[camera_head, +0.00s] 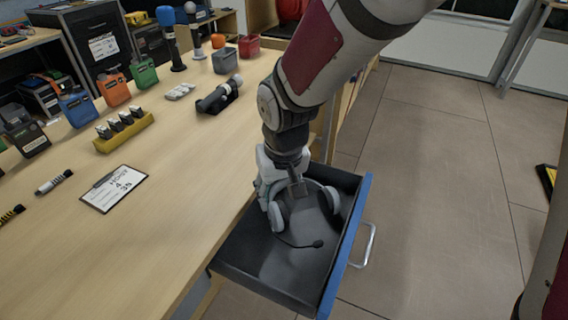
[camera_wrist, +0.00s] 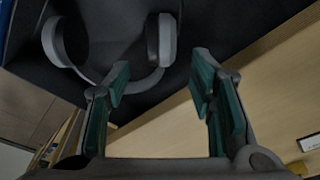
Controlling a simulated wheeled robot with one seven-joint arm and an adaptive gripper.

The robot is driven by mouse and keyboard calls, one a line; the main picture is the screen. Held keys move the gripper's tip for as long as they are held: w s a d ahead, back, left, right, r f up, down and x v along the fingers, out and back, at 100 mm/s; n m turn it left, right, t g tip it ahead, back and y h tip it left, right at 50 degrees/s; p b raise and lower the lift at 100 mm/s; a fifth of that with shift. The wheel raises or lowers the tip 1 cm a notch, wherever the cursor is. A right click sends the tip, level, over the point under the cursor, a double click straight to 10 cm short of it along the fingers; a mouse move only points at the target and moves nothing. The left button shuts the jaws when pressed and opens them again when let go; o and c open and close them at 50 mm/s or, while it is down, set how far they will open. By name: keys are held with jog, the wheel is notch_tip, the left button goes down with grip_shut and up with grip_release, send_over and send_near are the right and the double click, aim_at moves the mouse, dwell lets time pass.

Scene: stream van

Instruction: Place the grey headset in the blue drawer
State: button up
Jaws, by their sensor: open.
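The grey headset (camera_head: 278,215) lies inside the pulled-out blue drawer, its microphone boom reaching toward the front of the dark drawer floor. The drawer (camera_head: 345,245) has a blue front with a metal handle and stands open beside the wooden counter. My gripper (camera_head: 270,195) is over the drawer at the headset, partly hiding it. In the wrist view my gripper (camera_wrist: 160,90) has its two fingers spread with nothing between them. The headset (camera_wrist: 163,42) shows just beyond the fingertips there, with its band and both ear cups in sight; whether a finger touches it I cannot tell.
The wooden counter (camera_head: 170,230) runs along the left of the drawer. On it are a clipboard (camera_head: 114,188), a yellow battery holder (camera_head: 124,131), a black flashlight-like item (camera_head: 219,95) and several coloured bins. The tiled floor (camera_head: 440,200) at the right is mostly clear.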

jog(key=s+d+r+m, duration=0.1)
jog(key=s+d+r, duration=0.4)
jog(key=d+r, duration=0.25)
jog(key=s+d+r+m, duration=0.2)
jog(key=s+d+r, duration=0.3)
jog(key=d, duration=0.4)
jog(key=s+d+r+m, duration=0.1)
jog(key=s+d, duration=0.3)
jog(key=s, duration=0.3)
jog(key=s+d+r+m+h, duration=0.1)
jog(key=s+d+r, duration=0.1)
jog(key=s, duration=0.5)
jog(key=shift+s+d+g, duration=0.25)
jog(key=shift+d+g, duration=0.15)
jog(key=shift+d, duration=0.5)
